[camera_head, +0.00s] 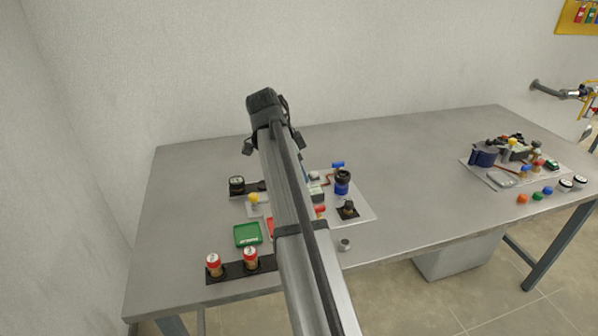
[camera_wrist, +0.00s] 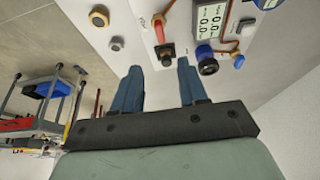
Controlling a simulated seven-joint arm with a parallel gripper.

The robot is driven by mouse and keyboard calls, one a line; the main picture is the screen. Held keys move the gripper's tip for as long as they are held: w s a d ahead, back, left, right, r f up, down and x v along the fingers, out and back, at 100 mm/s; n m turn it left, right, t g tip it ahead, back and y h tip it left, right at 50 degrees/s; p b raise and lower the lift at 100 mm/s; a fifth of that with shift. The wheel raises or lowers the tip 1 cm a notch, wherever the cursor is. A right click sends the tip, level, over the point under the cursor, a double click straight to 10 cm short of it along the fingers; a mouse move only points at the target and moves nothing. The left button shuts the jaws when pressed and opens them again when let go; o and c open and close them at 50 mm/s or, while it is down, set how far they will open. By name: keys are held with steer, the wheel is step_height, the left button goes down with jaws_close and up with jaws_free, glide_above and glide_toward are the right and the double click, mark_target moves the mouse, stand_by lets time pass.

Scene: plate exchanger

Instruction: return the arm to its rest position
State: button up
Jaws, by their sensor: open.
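My arm reaches over the table from the lower middle of the head view, with its dark wrist end (camera_head: 265,108) raised above the back of the table. The fingertips do not show clearly there. In the wrist view my gripper (camera_wrist: 162,72) has its two blue fingers apart, with nothing held between them. Beyond the fingertips are a black fitting (camera_wrist: 166,54) and a red handle (camera_wrist: 159,31). Whether the fingertips touch anything I cannot tell, but they look apart from the parts.
The grey table (camera_head: 410,160) carries a white board (camera_head: 366,211) of parts, partly hidden behind my arm. A green tray (camera_head: 247,234) and two red-topped cylinders (camera_head: 213,264) stand at front left. A second board (camera_head: 500,178) and several coloured knobs (camera_head: 537,195) are at right. The table's middle is clear.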

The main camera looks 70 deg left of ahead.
stand_by(0.3)
